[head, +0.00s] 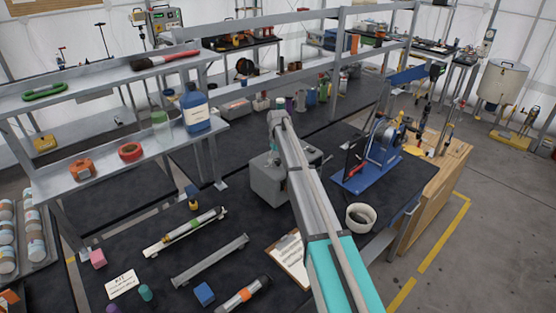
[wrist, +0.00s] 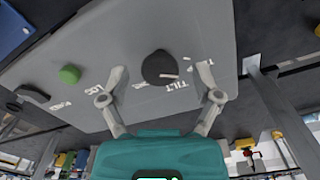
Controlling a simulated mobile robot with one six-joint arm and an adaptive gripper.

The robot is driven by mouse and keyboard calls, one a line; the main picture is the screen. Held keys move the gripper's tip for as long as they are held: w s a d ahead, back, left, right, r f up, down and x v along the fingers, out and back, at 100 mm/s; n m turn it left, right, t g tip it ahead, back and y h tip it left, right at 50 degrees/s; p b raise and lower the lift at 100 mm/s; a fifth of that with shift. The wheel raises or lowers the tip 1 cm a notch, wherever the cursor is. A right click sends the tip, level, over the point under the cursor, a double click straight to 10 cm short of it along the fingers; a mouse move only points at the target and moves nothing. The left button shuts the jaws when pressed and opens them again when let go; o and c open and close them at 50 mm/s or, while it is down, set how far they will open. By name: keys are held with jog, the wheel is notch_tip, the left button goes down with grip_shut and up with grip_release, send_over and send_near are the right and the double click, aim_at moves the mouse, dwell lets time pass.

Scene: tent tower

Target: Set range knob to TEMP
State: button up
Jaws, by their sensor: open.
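The range knob (wrist: 160,68) is round and black, on the face of a grey box (wrist: 215,25). A white mark on it points to the right and slightly down in the wrist view. White lettering near it reads TILT; other labels are partly covered by my fingers, and I cannot make out TEMP. My gripper (wrist: 160,74) is open, one finger on each side of the knob, with gaps between fingers and knob. In the head view the grey box (head: 268,184) stands on the black bench beneath my arm, which hides the knob.
A green button (wrist: 69,74) and a dark part (wrist: 32,93) sit left of the knob. On the bench are a clipboard (head: 289,257), a white bowl (head: 361,217) and a blue-based machine (head: 378,165). A metal shelf (head: 190,142) with bottles stands at the left.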

aim_at(278, 160)
dwell(0.4)
jog(key=shift+m, duration=2.8)
jog(key=m, duration=0.6)
jog(key=shift+r+m+p, duration=0.3)
notch_tip(278, 160, up, 13)
jog(key=p, duration=1.3)
jog(key=s+d+f+n+b, duration=0.2)
jog(key=s+f+b, duration=0.3)
jog(key=s, duration=0.5)
jog(key=s+d+f+n+b, duration=0.2)
jog(key=s+f+b, duration=0.4)
jog(key=s, duration=0.4)
jog(key=s+d+f+n+b, duration=0.2)
jog(key=s+f+b, duration=0.3)
jog(key=s, duration=0.5)
jog(key=shift+s+d+f+n+b, duration=0.25)
jog(key=shift+s+f+n+b, duration=0.1)
jog(key=shift+n+b, duration=0.05)
jog(key=s+d+f+n+b, duration=0.1)
jog(key=s+f+n+b, duration=0.1)
jog(key=s, duration=1)
jog(key=shift+d+f+n+b, duration=0.25)
jog(key=shift+f+n+b, duration=0.05)
